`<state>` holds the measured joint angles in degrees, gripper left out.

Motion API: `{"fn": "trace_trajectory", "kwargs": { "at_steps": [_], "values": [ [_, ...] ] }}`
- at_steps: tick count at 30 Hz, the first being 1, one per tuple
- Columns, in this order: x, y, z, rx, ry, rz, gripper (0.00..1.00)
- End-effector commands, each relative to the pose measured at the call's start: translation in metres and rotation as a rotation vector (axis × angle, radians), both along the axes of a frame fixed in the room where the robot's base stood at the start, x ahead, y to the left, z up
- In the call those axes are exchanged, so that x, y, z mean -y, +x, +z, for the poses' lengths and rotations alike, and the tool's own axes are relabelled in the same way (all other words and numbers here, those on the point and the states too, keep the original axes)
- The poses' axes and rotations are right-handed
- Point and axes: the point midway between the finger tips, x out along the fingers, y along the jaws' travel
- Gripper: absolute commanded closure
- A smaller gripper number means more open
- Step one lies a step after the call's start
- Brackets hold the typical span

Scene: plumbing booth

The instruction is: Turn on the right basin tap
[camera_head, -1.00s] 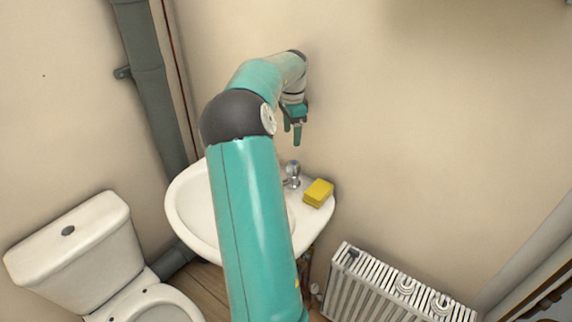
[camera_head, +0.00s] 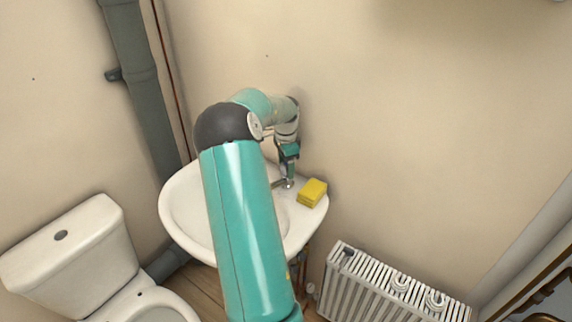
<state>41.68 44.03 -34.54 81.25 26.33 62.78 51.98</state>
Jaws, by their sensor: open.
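The white basin (camera_head: 180,204) is fixed to the wall, partly hidden behind my arm. The right basin tap (camera_head: 288,184) is a small chrome tap at the basin's back right, left of a yellow sponge. My gripper (camera_head: 286,171) points down right at this tap, and its fingers cover the tap's upper part. The jaws are open. I cannot tell whether the fingers touch the tap or stand around it. Any left tap is hidden behind my arm.
The yellow sponge (camera_head: 312,193) lies on the basin's right rim, close to my gripper. A white radiator (camera_head: 385,290) stands lower right. A toilet (camera_head: 70,245) is at the left, and a grey pipe (camera_head: 140,85) runs down the wall. The air right of the basin is free.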

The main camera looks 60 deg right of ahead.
Motion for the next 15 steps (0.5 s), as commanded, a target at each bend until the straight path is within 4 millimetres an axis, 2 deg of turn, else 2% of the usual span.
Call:
{"fn": "trace_trajectory", "kwargs": {
  "at_steps": [3,10,15],
  "values": [
    [0.0,-0.0001,0.0002,0.0,0.0,0.0,0.35],
    [0.0,-0.0003,0.0003,-0.001,0.001,0.0,0.8],
    [0.0,-0.0003,0.0005,-0.001,0.001,0.004,0.8]
  ]
}}
